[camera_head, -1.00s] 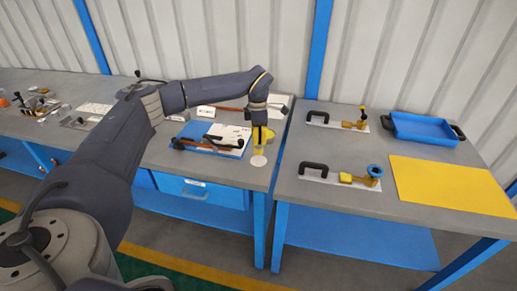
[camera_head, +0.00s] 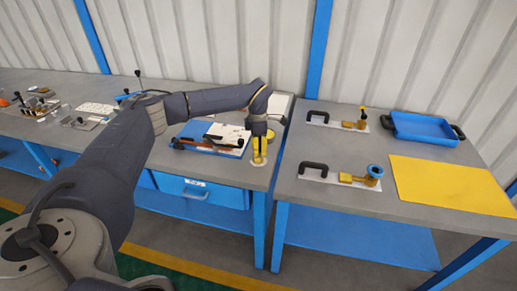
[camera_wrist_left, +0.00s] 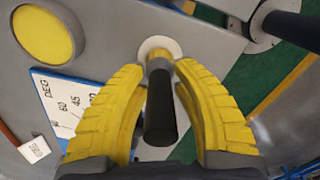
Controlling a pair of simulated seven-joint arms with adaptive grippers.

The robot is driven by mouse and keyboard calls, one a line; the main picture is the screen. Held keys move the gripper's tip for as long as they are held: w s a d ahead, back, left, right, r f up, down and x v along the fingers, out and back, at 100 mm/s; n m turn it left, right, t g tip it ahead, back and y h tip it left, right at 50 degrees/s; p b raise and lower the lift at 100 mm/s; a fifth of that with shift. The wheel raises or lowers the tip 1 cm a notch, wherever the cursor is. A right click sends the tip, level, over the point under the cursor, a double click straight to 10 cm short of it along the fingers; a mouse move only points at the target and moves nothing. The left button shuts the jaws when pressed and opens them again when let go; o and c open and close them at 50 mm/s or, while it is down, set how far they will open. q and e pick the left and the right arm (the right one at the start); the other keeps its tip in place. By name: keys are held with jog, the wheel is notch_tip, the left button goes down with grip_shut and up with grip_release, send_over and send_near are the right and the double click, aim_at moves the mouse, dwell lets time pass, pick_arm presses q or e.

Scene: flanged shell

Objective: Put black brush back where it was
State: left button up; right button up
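The black brush (camera_wrist_left: 160,110) shows in the left wrist view as a dark upright cylinder with a grey and yellow collar at its lower end. That end is over or on a small white disc (camera_wrist_left: 148,47) near the table's front right corner; I cannot tell whether it touches. My left gripper (camera_wrist_left: 160,68) has its two yellow fingers close against both sides of the collar and appears shut on it. In the head view the left gripper (camera_head: 259,152) points down at the disc, and its fingers mostly hide the brush. My right gripper is not in view.
A blue board with a white sheet (camera_head: 226,134) lies left of the gripper. A gap separates this table from the right one, which holds a blue tray (camera_head: 423,127), a yellow mat (camera_head: 448,184) and two plates with black handles (camera_head: 313,169).

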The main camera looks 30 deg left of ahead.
pick_arm(q)
jog(key=shift+r, duration=0.1)
notch_tip(320, 180, up, 12)
jog(key=shift+a+r, duration=0.1)
dwell(0.7)
dwell(0.3)
